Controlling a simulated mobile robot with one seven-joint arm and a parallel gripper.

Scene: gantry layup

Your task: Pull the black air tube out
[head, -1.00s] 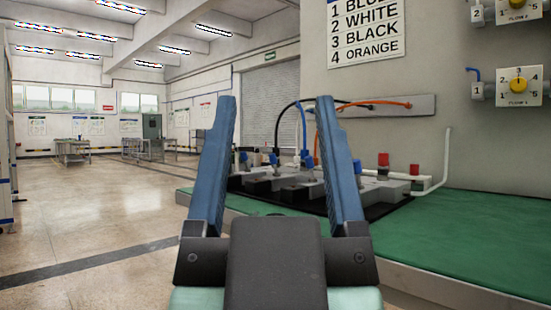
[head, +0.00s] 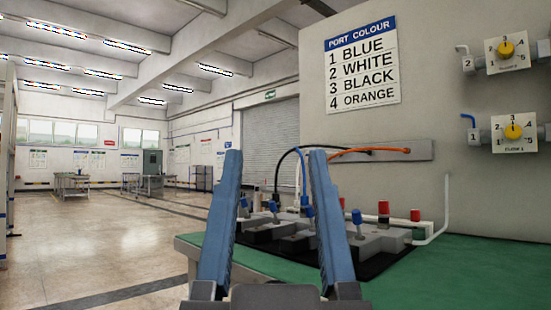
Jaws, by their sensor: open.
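The black air tube (head: 284,159) shows in the head view as an arch. It runs from the wall strip (head: 390,150) down toward the grey fixture block on the bench. My gripper (head: 275,154) is open and empty, its two blue fingers pointing forward and up. The tube's arch appears between the fingers in the picture, apparently beyond them; the exact distance cannot be told. The right finger crosses in front of part of the tubes.
An orange tube (head: 368,151) and a blue tube (head: 304,178) run close to the black one. The fixture (head: 376,246) carries red and blue caps. A white pipe (head: 446,205) rises at its right. A port colour sign (head: 362,68) and dials (head: 513,131) are on the wall panel. Open floor lies left.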

